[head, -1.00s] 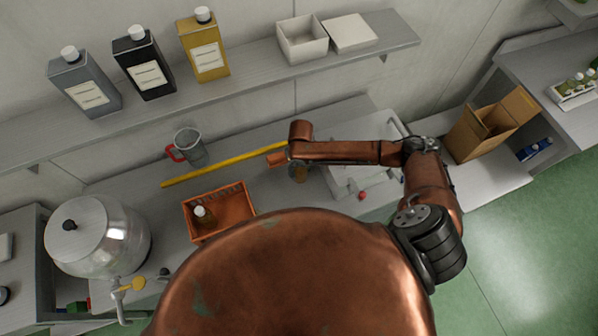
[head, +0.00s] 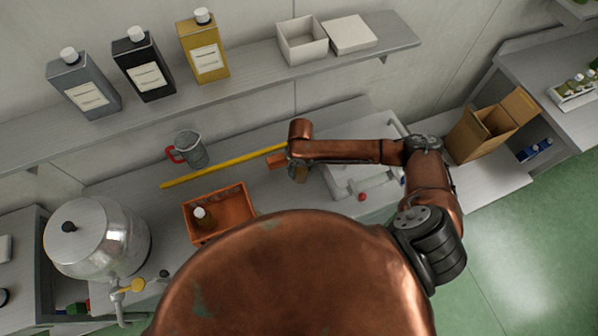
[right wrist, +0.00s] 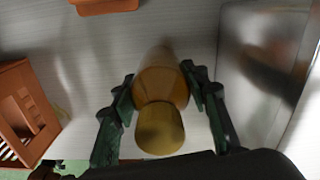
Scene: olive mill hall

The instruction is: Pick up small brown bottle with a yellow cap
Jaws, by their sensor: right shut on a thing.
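The small brown bottle with a yellow cap (right wrist: 161,88) is in the middle of the right wrist view, its dull yellow cap toward the camera. My right gripper (right wrist: 158,82) is shut on it, with one dark finger on each side of the bottle. In the head view the right gripper (head: 298,174) is over the counter, left of the sink, and largely hides the bottle. I cannot tell whether the bottle still touches the counter. My left gripper is in neither view.
An orange crate (head: 248,200) holding a white-capped bottle (head: 203,217) stands left of the gripper. A yellow strip (head: 215,169) and a red-handled jug (head: 190,149) are behind. The sink (head: 345,180) is close on the right. A shelf (head: 250,84) with bottles hangs above.

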